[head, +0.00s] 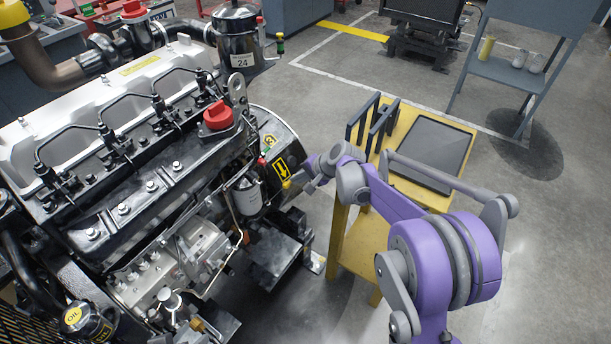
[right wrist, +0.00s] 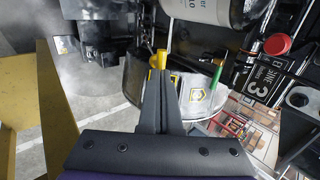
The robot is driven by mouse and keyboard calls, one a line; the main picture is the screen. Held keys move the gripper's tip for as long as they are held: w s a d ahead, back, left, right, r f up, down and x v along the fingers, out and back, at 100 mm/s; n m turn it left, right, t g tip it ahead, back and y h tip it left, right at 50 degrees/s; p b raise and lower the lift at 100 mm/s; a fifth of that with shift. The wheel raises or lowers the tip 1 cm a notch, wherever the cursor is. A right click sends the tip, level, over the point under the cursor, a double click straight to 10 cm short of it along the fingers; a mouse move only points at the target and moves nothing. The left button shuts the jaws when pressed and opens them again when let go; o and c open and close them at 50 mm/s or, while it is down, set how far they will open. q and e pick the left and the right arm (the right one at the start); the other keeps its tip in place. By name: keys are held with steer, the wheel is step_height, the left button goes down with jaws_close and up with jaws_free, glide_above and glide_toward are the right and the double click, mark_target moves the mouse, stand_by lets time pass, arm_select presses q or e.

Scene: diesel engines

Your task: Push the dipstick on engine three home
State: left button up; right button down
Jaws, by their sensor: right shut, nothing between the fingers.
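The engine (head: 130,150) fills the left of the head view. A plate marked with a 3 (right wrist: 262,85) shows on it in the right wrist view. A small yellow handle (head: 286,185), which looks like the dipstick's, sits at the engine's right side. In the right wrist view the yellow handle (right wrist: 158,59) shows right at the fingertips. My right gripper (right wrist: 161,74) is shut and empty, its tips at the handle; I cannot tell whether they touch. How far the dipstick sits in its tube is hidden. My left gripper is not in view.
A green-topped handle (right wrist: 217,71) and a red cap (right wrist: 277,44) stand to the right in the wrist view. A yellow stand (head: 364,240) with a dark panel (head: 436,150) is behind my right arm. A filter canister (head: 247,196) is close by the handle.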

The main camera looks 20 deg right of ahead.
steer(key=shift+w+a+f, duration=0.15)
steer(key=shift+w+f, duration=0.05)
steer(key=shift+f, duration=0.1)
steer(key=s+f+b+x, duration=0.1)
steer(key=b+x, duration=0.3)
steer(key=x, duration=0.5)
steer(key=s+d+f+b+x, duration=0.1)
steer(key=b+x, duration=0.3)
steer(key=x, duration=0.5)
steer(key=shift+d+f+b, duration=0.15)
steer(key=shift+f+b, duration=0.25)
